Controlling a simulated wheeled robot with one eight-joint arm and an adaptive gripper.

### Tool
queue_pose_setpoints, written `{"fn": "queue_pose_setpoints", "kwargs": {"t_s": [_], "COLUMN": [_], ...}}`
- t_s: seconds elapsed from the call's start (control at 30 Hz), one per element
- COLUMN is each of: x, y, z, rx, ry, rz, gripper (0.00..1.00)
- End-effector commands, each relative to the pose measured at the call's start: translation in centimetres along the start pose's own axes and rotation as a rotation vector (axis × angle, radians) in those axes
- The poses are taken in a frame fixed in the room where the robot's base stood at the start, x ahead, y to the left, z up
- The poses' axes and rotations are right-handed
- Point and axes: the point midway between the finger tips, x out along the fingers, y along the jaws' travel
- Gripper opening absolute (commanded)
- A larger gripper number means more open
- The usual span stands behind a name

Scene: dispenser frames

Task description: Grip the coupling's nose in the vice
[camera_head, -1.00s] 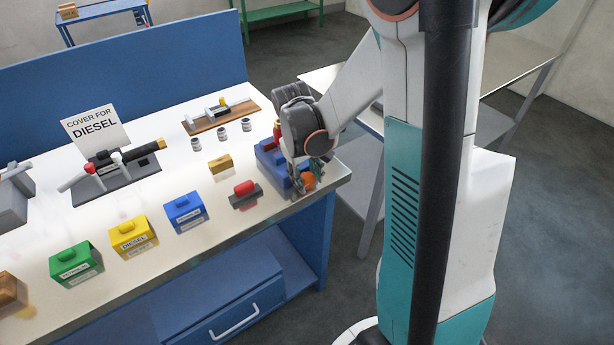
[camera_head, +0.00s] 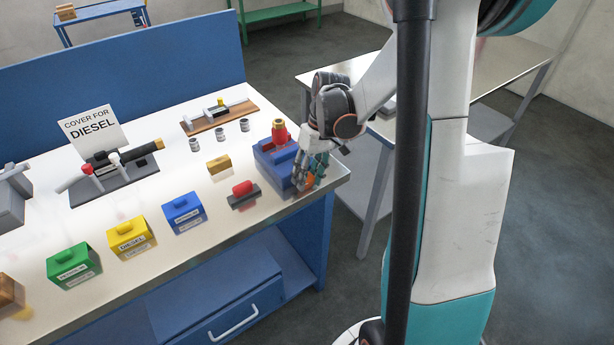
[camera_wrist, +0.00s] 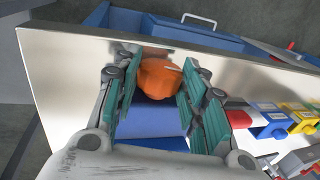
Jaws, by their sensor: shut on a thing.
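The blue vice (camera_head: 268,156) sits at the right end of the bench. The red coupling (camera_head: 279,135) with a brass-coloured top stands upright at the vice's back part; its lower end is hidden, so I cannot tell how tightly it is held. The vice's orange knob (camera_head: 311,181) is at its front, near the bench edge. My gripper (camera_head: 309,178) is shut on the orange knob. In the wrist view the knob (camera_wrist: 158,78) lies between the green finger pads, with the blue vice body (camera_wrist: 150,118) below it.
A red part on a dark base (camera_head: 243,194) and a brass-coloured block (camera_head: 219,164) lie left of the vice. Blue (camera_head: 184,213), yellow (camera_head: 131,239) and green (camera_head: 74,266) covers line the front. A nozzle stand (camera_head: 115,178) with a DIESEL sign is further left.

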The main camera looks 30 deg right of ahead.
Motion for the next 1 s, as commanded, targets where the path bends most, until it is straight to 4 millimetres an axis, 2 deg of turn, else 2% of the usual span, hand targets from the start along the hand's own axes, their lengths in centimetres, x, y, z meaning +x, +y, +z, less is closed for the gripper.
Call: {"fn": "queue_pose_setpoints", "kwargs": {"t_s": [0.3, 0.77, 0.8, 0.87, 0.9, 1.0], "x": [0.10, 0.08, 0.08, 0.08, 0.08, 0.06], "y": [0.30, 0.30, 0.30, 0.29, 0.29, 0.29], "z": [0.03, 0.03, 0.03, 0.03, 0.03, 0.02], "rx": [0.001, 0.000, 0.000, 0.000, 0.000, 0.000], "ry": [-0.001, -0.001, -0.001, -0.001, -0.001, -0.001], "rz": [-0.118, -0.135, -0.135, -0.135, -0.135, -0.135], "gripper": [0.15, 0.15, 0.41, 0.54, 0.59, 0.59]}}
